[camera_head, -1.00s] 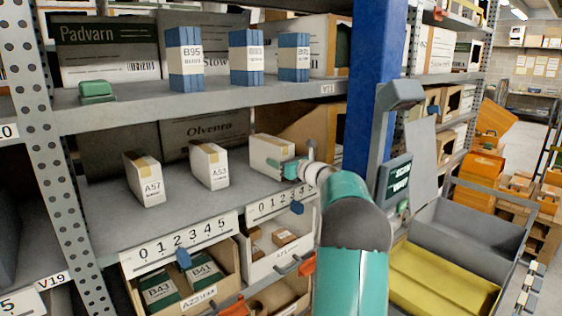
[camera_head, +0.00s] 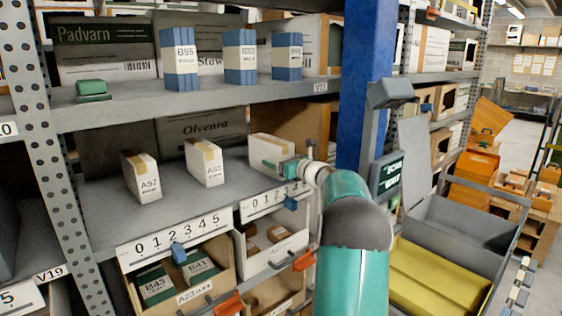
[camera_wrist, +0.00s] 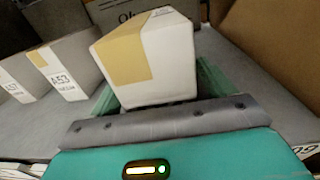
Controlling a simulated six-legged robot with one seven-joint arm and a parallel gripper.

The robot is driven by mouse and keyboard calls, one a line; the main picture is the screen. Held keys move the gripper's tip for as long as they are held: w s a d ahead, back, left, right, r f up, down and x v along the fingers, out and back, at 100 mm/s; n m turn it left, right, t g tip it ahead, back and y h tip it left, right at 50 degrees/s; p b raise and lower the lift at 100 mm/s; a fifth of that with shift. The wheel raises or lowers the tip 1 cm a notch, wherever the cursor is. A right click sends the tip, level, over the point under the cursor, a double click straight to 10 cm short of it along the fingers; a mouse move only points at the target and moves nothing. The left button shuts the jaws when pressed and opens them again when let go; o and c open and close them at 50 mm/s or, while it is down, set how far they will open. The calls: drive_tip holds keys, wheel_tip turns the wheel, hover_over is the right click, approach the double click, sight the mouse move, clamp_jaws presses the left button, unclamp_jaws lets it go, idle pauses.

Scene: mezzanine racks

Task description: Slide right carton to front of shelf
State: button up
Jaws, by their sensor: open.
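The right carton (camera_head: 268,147) is a white box with a tan tape strip on the middle shelf (camera_head: 105,215). It is the rightmost of three similar cartons. My gripper (camera_head: 280,165) is at its front right side. In the wrist view the carton (camera_wrist: 170,65) stands between the green fingers of my open gripper (camera_wrist: 150,88), one finger on each side. Contact with the fingers cannot be made out. The carton's lower front is hidden by the gripper.
Cartons A53 (camera_head: 205,163) and A57 (camera_head: 142,178) stand to the left on the same shelf. A blue upright post (camera_head: 365,90) is to the right. Bins (camera_head: 170,270) hang below the shelf edge. Larger boxes (camera_head: 200,130) stand behind.

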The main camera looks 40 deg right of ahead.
drive_tip(key=s, duration=1.3)
drive_tip(key=shift+s+a, duration=0.3)
drive_tip(key=shift+s, duration=0.1)
